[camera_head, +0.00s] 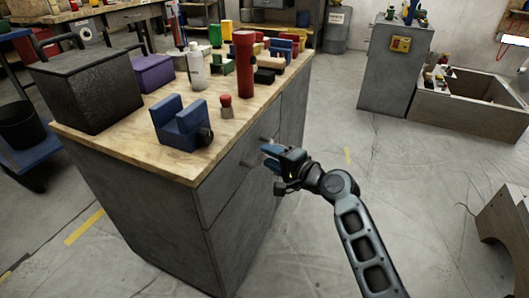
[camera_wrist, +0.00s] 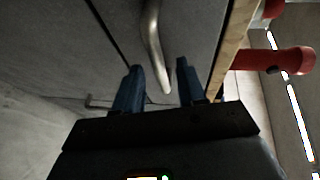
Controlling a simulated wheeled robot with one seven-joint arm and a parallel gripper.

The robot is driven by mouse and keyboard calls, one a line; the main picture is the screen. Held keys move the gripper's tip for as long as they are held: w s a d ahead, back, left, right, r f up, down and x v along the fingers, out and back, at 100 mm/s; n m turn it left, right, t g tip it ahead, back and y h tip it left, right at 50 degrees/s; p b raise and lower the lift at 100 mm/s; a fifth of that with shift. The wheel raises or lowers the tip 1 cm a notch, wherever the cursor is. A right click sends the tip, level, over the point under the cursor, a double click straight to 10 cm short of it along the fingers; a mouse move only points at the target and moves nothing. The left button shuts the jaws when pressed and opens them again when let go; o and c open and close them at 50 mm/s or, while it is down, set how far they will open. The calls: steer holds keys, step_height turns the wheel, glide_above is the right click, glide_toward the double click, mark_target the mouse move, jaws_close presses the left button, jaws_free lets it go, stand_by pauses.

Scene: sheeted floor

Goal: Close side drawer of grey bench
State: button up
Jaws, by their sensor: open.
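The grey bench (camera_head: 150,220) has a pale wooden top and grey side fronts. A side drawer (camera_head: 228,186) is just below the top, with a metal bar handle (camera_head: 250,161). I cannot tell how far it stands out. My gripper (camera_head: 268,156) is beside this side, near the handle, with blue fingers pointing towards the bench. In the wrist view, my gripper (camera_wrist: 160,70) is open, and a curved metal handle (camera_wrist: 153,45) reaches down between the fingertips. Whether a finger touches it is unclear. Part of the bench side is hidden behind my gripper in the head view.
On the bench top are a black box (camera_head: 88,85), a blue vise (camera_head: 181,122), a white bottle (camera_head: 196,66) and a red flashlight (camera_head: 245,64). A grey cabinet (camera_head: 392,70) and a wooden crate (camera_head: 460,115) stand behind right. The floor right of the bench is mostly clear.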

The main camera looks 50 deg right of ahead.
steer(key=shift+s+a+r, duration=0.1)
steer(key=shift+s+r, duration=0.1)
steer(key=shift+s, duration=0.9)
steer(key=shift+s+r, duration=0.2)
steer(key=shift+s, duration=0.9)
steer(key=s+a+f+n+g, duration=0.1)
steer(key=s+a+f+n, duration=0.1)
steer(key=s+a+f, duration=0.4)
steer(key=s+a+r+n, duration=0.1)
steer(key=s+a+n, duration=0.25)
steer(key=s, duration=0.35)
steer(key=s+a+r+n+g+h, duration=0.1)
steer(key=s+a+r+n, duration=0.2)
steer(key=s, duration=0.4)
steer(key=s+a+n, duration=0.3)
steer(key=s+a, duration=0.2)
steer(key=s, duration=0.1)
steer(key=s+a+r+n+y+p, duration=0.1)
steer(key=s+a+r+n+y, duration=0.15)
steer(key=s+r+n, duration=0.5)
step_height(320, 180, up, 21)
steer(key=m+p, duration=0.1)
steer(key=p, duration=1.9)
steer(key=shift+a+f+t+h, duration=0.15)
steer(key=shift+a+t+h, duration=0.2)
steer(key=shift+a+t, duration=0.05)
steer(key=shift+s, duration=0.1)
